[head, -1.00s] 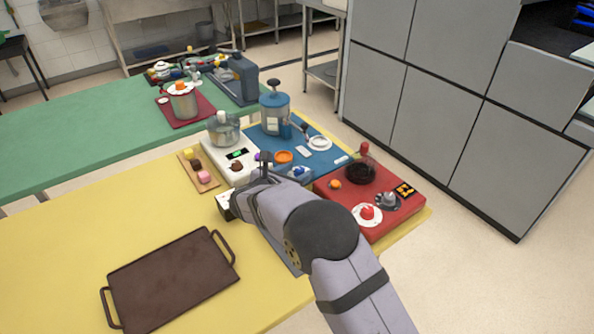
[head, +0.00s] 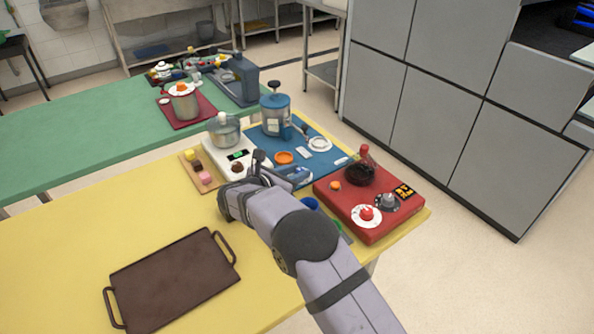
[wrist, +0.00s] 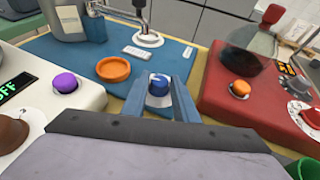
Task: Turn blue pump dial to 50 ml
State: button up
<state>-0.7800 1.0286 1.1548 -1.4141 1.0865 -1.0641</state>
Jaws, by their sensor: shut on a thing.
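The blue pump dial (wrist: 158,86) is a small round knob with a white mark. It sits at the near edge of the blue mat (wrist: 70,50), in front of the blue-topped pump jar (head: 275,115). In the wrist view my gripper (wrist: 158,92) is shut on the dial, one finger on each side. The dial's scale is too small to read and partly hidden by the fingers. In the head view my arm comes in from the lower right, and the fingers (head: 294,176) reach the dial's place.
An orange dish (wrist: 113,69) lies left of the dial. The white scale unit (wrist: 30,75) with a purple knob (wrist: 66,83) stands left; the red unit (wrist: 225,85) with an orange knob (wrist: 240,89) stands right. A dark tray (head: 170,280) lies on the yellow table, with free room around it.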

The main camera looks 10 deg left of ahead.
jog(key=shift+w+a+r+m+g+h+b, duration=0.1)
jog(key=shift+m+g+h+b, duration=0.1)
jog(key=shift+m+h, duration=0.15)
jog(key=shift+w+a+r+m+g+h+b, duration=0.1)
jog(key=shift+m+g+h, duration=0.1)
jog(key=shift+m+h, duration=0.15)
jog(key=shift+w+a+m+g+h+b, duration=0.1)
jog(key=shift+m+g+h, duration=0.1)
jog(key=shift+m+h, duration=0.15)
jog(key=shift+s+f+m+g+h, duration=0.15)
jog(key=shift+s+m+g+h, duration=0.1)
jog(key=shift+m+g, duration=0.15)
jog(key=o, duration=1)
jog(key=shift+d, duration=0.1)
jog(key=shift+b+v, duration=0.65)
jog(key=shift+v, duration=3)
